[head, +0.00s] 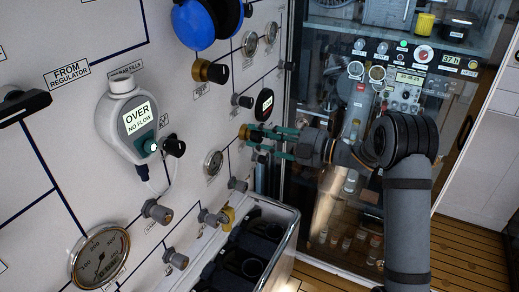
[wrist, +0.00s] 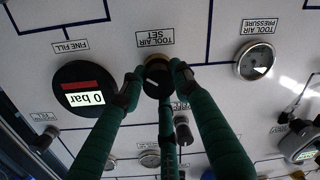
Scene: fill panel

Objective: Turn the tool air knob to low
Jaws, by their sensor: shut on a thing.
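The tool air knob (wrist: 158,76) is a round dark knob with a white mark, beside the label TOOL AIR SET in the wrist view. In the head view its brass base (head: 243,132) shows on the white panel. My gripper (wrist: 157,78) has green fingers closed on either side of the knob, touching its rim; a third green finger lies below it. In the head view my gripper (head: 256,139) reaches the panel from the right. The fingers hide the knob's sides, and I cannot read a low mark.
The tool air pressure gauge (wrist: 256,62) is right of the knob in the wrist view. A fine fill display (wrist: 84,88) reading 0 bar is left. A small dark knob (wrist: 183,132) sits close below. An open bin (head: 290,232) stands below my gripper in the head view.

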